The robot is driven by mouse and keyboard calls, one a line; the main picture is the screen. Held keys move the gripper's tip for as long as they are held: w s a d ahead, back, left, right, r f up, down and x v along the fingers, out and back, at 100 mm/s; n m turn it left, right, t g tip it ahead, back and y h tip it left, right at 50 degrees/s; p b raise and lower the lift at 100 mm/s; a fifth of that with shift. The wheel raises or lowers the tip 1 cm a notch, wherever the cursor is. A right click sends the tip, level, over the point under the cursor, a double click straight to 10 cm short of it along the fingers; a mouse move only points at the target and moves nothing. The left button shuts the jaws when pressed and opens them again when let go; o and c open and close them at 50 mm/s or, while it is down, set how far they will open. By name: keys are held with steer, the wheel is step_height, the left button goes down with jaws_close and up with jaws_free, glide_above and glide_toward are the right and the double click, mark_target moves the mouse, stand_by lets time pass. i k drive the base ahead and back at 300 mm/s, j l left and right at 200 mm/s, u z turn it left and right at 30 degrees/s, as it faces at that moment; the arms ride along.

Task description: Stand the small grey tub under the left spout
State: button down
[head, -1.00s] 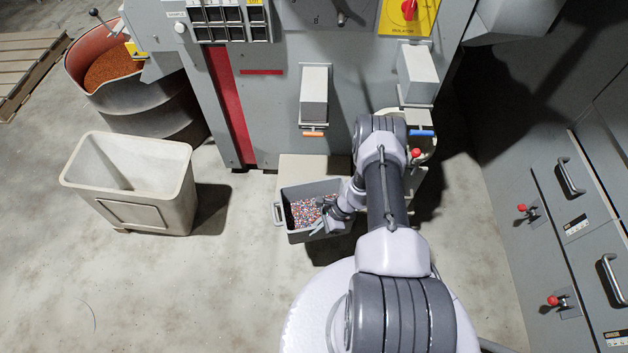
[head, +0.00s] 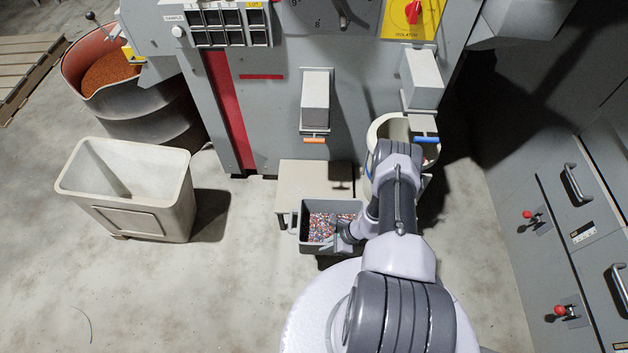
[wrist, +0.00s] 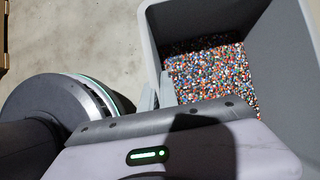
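The small grey tub (head: 316,247) holds multicoloured granules and stands out in front of a low beige stand (head: 300,183). The left spout (head: 315,97), with an orange handle (head: 314,140), is above that stand, whose top is bare. My gripper (head: 340,237) is at the tub's right side. In the wrist view the tub (wrist: 278,55) fills the upper right, upright, and my fingers (wrist: 158,92) straddle its wall, one on each side, closed on it. My arm hides part of the tub's right side. Whether its base is clear of the floor I cannot tell.
A cream bucket (head: 378,130) is under the right spout (head: 423,78), which has a blue handle (head: 425,140). Grey cabinets (head: 560,230) line the right. Floor between bin and tub is clear.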

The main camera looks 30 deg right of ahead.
mark_target(315, 183)
steer(key=i+l, duration=0.35)
steer(key=i, duration=0.15)
steer(key=i+l+u, duration=0.1)
steer(key=i+l, duration=0.25)
steer(key=i, duration=0.15)
